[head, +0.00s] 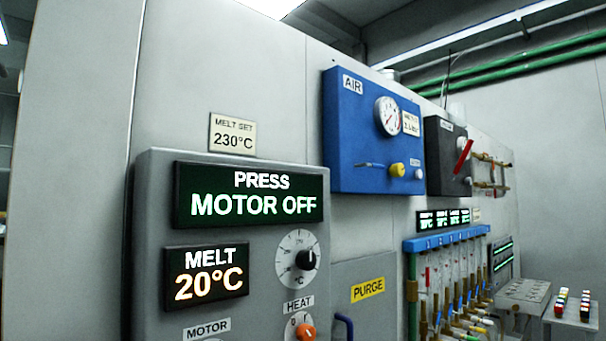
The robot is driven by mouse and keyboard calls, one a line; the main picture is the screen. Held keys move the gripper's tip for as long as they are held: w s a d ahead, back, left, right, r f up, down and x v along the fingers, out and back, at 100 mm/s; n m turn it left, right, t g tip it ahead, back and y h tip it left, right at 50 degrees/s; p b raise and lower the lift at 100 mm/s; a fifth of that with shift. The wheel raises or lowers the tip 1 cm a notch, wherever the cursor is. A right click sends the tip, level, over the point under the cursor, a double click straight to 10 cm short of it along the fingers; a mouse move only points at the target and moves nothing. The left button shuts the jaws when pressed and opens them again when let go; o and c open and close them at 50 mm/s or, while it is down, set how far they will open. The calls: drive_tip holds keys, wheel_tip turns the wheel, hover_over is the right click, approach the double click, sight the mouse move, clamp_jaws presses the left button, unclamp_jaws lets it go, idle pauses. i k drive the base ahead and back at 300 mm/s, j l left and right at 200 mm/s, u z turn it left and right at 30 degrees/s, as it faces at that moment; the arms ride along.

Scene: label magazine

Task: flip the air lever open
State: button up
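The blue air panel (350,125), marked AIR, is mounted on the grey wall right of centre in the head view. A small thin lever with a blue handle (369,165) sits low on its face and lies roughly level. Right of the lever is a yellow knob (398,170). A round white gauge (389,117) with a red needle is above them, beside a small label. My gripper is not in view.
A grey press cabinet (160,240) stands in front at left, with MOTOR OFF and MELT displays and dials. Right of the air panel is a dark box (440,150) with a red lever (463,156). Below are a blue rail (445,240) with upright tubes and a bench (525,293).

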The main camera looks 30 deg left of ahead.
sight(377, 165)
drive_tip(key=i+j+u, duration=0.15)
drive_tip(key=j, duration=0.35)
drive_tip(key=i+j+u, duration=0.15)
drive_tip(key=i+j, duration=0.15)
drive_tip(key=j, duration=0.15)
drive_tip(key=i+j+u, duration=0.15)
drive_tip(key=i+j, duration=0.15)
drive_tip(key=j, duration=0.15)
